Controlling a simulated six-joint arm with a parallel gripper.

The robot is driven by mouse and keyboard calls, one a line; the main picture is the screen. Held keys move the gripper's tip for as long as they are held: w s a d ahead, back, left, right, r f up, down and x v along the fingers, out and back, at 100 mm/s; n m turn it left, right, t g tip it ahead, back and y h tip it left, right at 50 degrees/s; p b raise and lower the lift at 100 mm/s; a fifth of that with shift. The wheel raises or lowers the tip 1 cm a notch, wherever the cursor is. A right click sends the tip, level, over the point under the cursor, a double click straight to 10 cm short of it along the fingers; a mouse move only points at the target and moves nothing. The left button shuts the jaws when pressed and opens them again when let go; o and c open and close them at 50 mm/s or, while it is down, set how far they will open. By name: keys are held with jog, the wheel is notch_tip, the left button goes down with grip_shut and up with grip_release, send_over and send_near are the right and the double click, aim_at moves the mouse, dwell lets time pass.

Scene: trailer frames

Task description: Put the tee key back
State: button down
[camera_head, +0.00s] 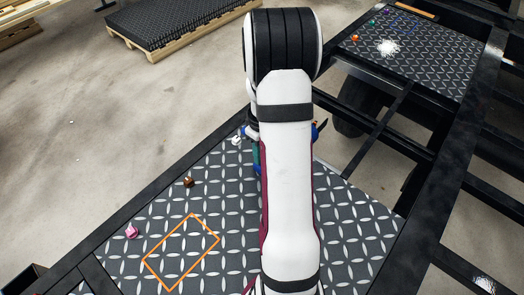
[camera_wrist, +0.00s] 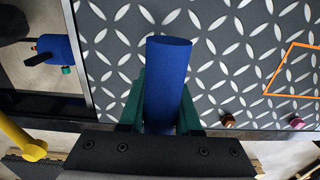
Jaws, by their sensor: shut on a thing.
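My gripper (camera_wrist: 160,108) has dark green fingers on both sides of a thick blue cylinder, which looks like the handle of the tee key (camera_wrist: 168,62). The handle points away from the gripper over the patterned metal plate (camera_wrist: 225,60); the rest of the key is hidden. In the head view, my white arm covers most of the gripper. A bit of blue (camera_head: 320,130) shows just right of the arm, and I cannot tell whether it is the key. An orange rectangle outline (camera_head: 218,238) is marked on the plate, left of my arm, empty inside.
A brown piece (camera_head: 188,182) and a pink piece (camera_head: 132,231) sit along the plate's left edge. A small white piece (camera_head: 237,140) is near the far corner. In the wrist view, another blue object (camera_wrist: 55,47) and a yellow one (camera_wrist: 22,142) lie left. Open frame gaps are right.

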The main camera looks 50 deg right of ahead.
jog(key=c, duration=0.6)
grip_release()
jog(key=shift+f, duration=0.1)
